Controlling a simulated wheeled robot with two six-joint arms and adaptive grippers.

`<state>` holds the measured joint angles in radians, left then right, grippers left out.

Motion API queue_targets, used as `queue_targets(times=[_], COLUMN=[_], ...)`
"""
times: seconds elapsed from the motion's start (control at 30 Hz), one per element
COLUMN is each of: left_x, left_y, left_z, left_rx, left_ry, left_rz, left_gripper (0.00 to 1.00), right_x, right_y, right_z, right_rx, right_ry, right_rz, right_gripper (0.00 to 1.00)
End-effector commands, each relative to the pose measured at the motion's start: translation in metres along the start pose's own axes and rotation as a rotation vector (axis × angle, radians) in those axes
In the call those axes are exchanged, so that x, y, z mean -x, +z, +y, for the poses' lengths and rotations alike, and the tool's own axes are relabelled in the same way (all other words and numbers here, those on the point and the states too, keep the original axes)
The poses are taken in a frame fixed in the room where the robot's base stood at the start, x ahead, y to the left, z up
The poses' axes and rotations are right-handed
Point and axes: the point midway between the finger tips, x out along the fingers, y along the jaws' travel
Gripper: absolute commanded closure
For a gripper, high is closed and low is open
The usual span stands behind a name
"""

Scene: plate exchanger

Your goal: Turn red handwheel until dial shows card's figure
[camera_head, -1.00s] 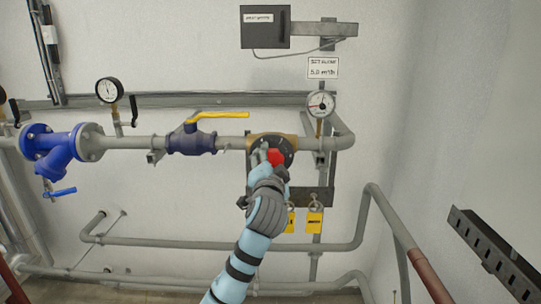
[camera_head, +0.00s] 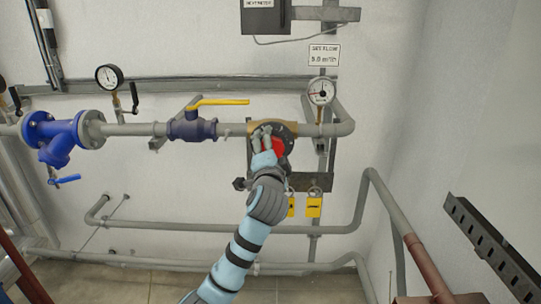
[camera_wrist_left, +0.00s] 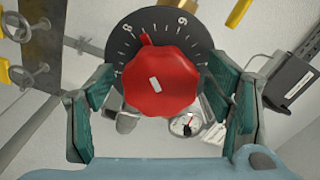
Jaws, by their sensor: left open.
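The red handwheel (camera_head: 279,147) sits in front of a dark numbered disc on the brass valve body (camera_head: 259,130). In the wrist view the lobed handwheel (camera_wrist_left: 170,65) lies between the open fingers of my left gripper (camera_wrist_left: 162,78), with gaps visible on both sides. In the head view my left gripper (camera_head: 262,134) is at the handwheel and hides part of it. The card (camera_head: 324,55) reads "SET FLOW 5.0 m³/h". The round dial (camera_head: 321,91) is below the card; its small figures are hard to read. It also shows in the wrist view (camera_wrist_left: 187,124). My right gripper is not in view.
A yellow lever (camera_head: 220,102) tops the valve left of the handwheel. A blue strainer (camera_head: 58,138) and a gauge (camera_head: 109,77) are further left. Yellow tags (camera_head: 314,207) hang below the handwheel. A slotted rail (camera_head: 490,245) juts out at right.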

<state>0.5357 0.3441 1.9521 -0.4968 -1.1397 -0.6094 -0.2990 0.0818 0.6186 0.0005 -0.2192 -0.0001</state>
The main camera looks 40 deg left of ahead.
Motion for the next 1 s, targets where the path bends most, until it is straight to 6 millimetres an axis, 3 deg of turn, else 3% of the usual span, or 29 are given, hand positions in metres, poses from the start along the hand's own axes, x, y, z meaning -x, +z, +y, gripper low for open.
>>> queue_targets(times=[0.33, 0.5, 1.0], left_x=[0.085, 0.112, 0.115], left_y=[0.0, 0.0, 0.0], left_z=[0.001, 0.001, 0.0], left_rx=[0.006, 0.004, 0.0], left_ry=[0.003, 0.003, 0.001], left_rz=[0.002, 0.001, 0.0], left_gripper=[0.27, 0.27, 0.27], right_x=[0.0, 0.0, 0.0], right_y=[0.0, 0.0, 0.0], right_z=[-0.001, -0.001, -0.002], right_rx=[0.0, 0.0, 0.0], right_ry=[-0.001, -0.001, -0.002], right_rz=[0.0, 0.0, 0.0], right_gripper=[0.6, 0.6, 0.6])
